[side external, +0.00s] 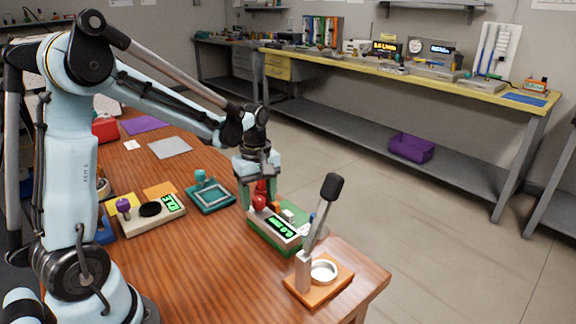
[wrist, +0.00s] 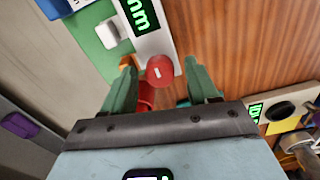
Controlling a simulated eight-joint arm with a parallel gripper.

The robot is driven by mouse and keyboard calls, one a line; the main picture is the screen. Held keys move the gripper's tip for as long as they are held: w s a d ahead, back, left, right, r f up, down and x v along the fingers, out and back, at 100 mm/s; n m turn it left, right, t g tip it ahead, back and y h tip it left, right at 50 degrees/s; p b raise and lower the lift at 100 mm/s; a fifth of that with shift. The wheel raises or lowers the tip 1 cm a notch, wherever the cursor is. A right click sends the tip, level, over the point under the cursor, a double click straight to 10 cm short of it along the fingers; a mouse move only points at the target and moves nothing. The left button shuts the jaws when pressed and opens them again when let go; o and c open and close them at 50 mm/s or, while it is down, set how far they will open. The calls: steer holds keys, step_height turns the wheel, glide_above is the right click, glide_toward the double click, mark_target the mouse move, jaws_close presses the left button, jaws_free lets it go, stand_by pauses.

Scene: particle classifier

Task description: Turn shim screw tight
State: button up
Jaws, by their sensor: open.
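A small cream device (wrist: 153,43) with a green digital display sits on a green base (wrist: 88,38). At its near end is a round red knob (wrist: 160,70) with a pale line on its top, which looks like the shim screw. The knob also shows in the side view (side external: 259,203). A second red part (wrist: 146,95) lies just beside it, partly hidden. My gripper (wrist: 160,68) points down over this end of the device, its green fingers open, one on either side of the red knob with gaps between. In the side view my gripper (side external: 260,192) partly covers the device.
A lever press on an orange base (side external: 332,285) stands right of the device, its black-tipped handle (side external: 334,187) rising high nearby. A teal tray-like fixture (side external: 210,197) and a cream unit with a purple knob (side external: 170,220) stand to the left. Bare wood lies in front.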

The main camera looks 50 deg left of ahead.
steer(key=c, duration=1)
steer(key=shift+c, duration=0.2)
steer(key=shift+m, duration=0.3)
steer(key=m, duration=0.3)
steer(key=shift+m, duration=0.3)
steer(key=m, duration=0.4)
steer(key=shift+m, duration=0.3)
steer(key=m, duration=0.4)
steer(key=shift+m, duration=2.5)
